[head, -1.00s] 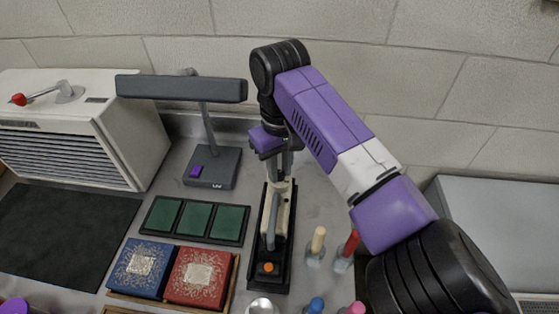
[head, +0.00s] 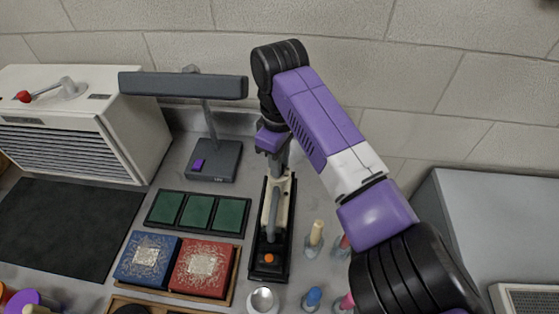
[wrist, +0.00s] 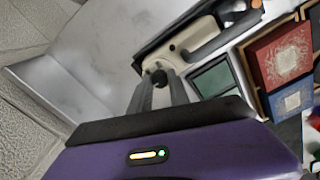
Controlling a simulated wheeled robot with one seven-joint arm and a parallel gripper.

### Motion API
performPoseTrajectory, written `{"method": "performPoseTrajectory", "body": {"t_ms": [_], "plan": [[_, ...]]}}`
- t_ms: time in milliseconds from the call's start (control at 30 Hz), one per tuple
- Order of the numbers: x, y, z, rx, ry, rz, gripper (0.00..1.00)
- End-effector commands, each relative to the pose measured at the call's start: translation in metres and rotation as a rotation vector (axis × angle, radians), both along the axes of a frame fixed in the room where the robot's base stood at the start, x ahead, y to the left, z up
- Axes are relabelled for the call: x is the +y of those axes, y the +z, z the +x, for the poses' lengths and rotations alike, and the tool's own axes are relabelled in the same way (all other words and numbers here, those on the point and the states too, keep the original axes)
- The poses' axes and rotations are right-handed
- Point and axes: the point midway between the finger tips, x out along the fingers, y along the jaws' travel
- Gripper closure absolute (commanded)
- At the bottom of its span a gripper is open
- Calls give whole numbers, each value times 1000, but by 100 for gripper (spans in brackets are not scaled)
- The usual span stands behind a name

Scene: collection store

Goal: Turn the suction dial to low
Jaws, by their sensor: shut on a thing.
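A handheld vacuum with a cream body (head: 290,190) and a grey handle (head: 272,214) lies in a black tray (head: 267,275) on the counter. In the wrist view its cream body (wrist: 194,36) ends in a dark round knob, the suction dial (wrist: 159,78), between my fingertips. My gripper (head: 281,168) points down at the vacuum's far end. In the wrist view my gripper (wrist: 159,76) is shut on the dial, a finger at each side. The dial's marks and setting cannot be read. The dial is hidden by my gripper in the head view.
A dark lamp (head: 213,160) stands left of the vacuum, with green pads (head: 198,211) in a black tray nearer. Blue (head: 148,258) and red (head: 203,268) patterned boxes sit front left. Small bottles (head: 315,238) stand close on the right. A wall rises behind.

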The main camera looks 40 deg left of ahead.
Motion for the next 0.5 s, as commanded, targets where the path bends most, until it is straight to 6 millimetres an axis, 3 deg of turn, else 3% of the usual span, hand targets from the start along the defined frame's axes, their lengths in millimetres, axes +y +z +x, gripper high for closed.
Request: {"method": "performPoseTrajectory", "body": {"t_ms": [267, 300, 400, 500], "plan": [[0, 1, 0, -1, 0, 1, 100], [0, 1, 0, -1, 0, 1, 76], [0, 1, 0, -1, -1, 1, 56], [0, 0, 0, -1, -1, 1, 55]]}}
